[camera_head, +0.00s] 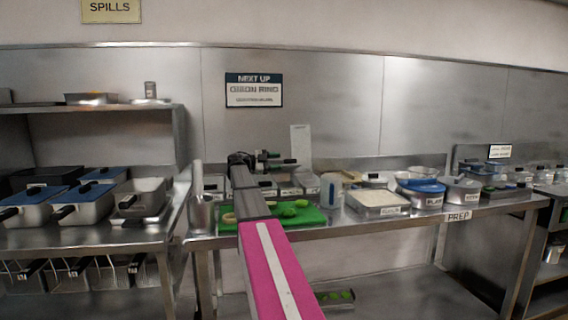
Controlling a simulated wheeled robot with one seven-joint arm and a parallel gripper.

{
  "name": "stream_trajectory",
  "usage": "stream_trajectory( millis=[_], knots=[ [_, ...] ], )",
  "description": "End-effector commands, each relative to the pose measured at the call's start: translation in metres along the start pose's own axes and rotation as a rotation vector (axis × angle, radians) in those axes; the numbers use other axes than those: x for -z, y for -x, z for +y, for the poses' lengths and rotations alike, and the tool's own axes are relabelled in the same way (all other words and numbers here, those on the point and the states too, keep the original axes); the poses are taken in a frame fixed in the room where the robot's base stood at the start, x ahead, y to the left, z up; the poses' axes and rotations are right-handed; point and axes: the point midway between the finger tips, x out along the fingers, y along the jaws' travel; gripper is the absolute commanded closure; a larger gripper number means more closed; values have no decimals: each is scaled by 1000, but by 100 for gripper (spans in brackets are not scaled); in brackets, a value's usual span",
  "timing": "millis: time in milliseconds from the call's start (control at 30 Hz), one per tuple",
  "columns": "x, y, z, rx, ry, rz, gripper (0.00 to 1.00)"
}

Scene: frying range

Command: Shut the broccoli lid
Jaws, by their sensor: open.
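My gripper (279,161) is at the end of my arm in the middle of the head view, above the back of the prep table. Its dark fingers point right and are apart, with nothing seen between them. Below it stands a row of small metal containers (288,189) with pale labels too small to read, partly hidden by my arm. A pale upright panel (300,143) rises behind this row, just right of the fingers; I cannot tell whether it is the raised broccoli lid. Green pieces that look like broccoli (290,211) lie on a green board (311,217) in front.
Fryer-like pans with blue lids (91,192) fill the left counter. A metal cylinder (200,212) stands by the table's left end.

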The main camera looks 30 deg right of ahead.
Motion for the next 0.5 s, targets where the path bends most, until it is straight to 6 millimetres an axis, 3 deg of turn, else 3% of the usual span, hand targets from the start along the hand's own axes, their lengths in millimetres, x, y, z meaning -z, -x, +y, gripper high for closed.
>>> stream_trajectory(
  millis=[233,500],
  knots=[
    [-1,45,0,1,1,-1,49],
    [0,63,0,0,1,1,49]
  ],
)
